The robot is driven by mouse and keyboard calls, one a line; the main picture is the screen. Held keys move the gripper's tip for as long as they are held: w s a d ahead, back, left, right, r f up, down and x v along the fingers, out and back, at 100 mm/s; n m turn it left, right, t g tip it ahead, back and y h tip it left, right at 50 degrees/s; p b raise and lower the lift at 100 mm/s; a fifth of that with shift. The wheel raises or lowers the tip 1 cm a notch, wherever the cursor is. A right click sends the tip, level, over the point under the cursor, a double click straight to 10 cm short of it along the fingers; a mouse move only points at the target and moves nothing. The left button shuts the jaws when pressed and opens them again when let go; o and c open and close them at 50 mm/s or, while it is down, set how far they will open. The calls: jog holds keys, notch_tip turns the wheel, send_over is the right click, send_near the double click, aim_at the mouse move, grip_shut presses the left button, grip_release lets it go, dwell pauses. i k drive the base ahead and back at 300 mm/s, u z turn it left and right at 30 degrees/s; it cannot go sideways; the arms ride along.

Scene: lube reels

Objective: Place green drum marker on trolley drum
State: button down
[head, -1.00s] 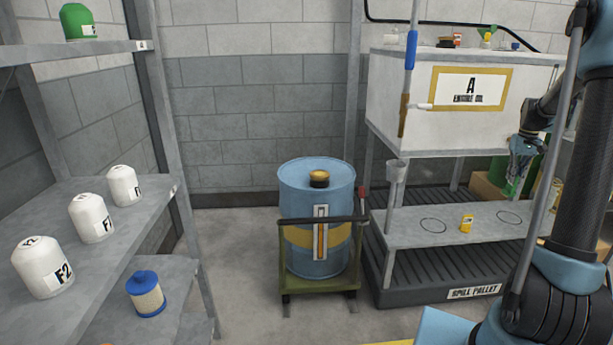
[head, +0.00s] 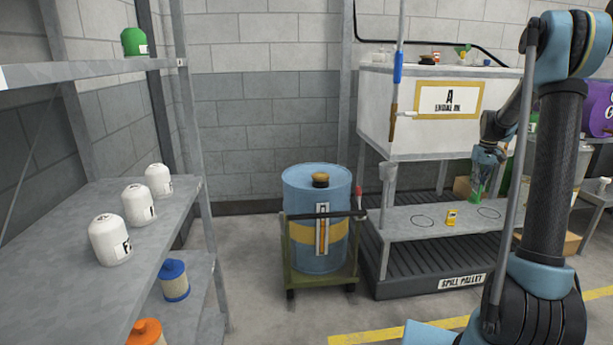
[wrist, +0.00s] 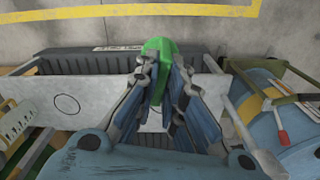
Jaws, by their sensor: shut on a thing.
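My gripper (head: 487,164) is at the right in the head view, in front of the right end of the engine oil stand. It is shut on a green marker (wrist: 160,56), which shows between its fingers in the wrist view and below the fingers in the head view (head: 475,188). The blue drum (head: 317,250) with a yellow band stands upright on the green trolley (head: 320,278) in the middle of the head view. A dark and yellow cap (head: 320,179) sits on its top. In the wrist view the drum (wrist: 262,98) lies right of the gripper, apart from it.
A white engine oil tank (head: 440,105) stands above a low shelf (head: 420,222) with a small yellow item (head: 451,217). The spill pallet (head: 410,283) lies below. A shelf rack (head: 110,225) with white containers fills the left. Floor in front of the trolley is clear.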

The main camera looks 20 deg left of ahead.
aim_at(315, 170)
jog(key=u, duration=1.65)
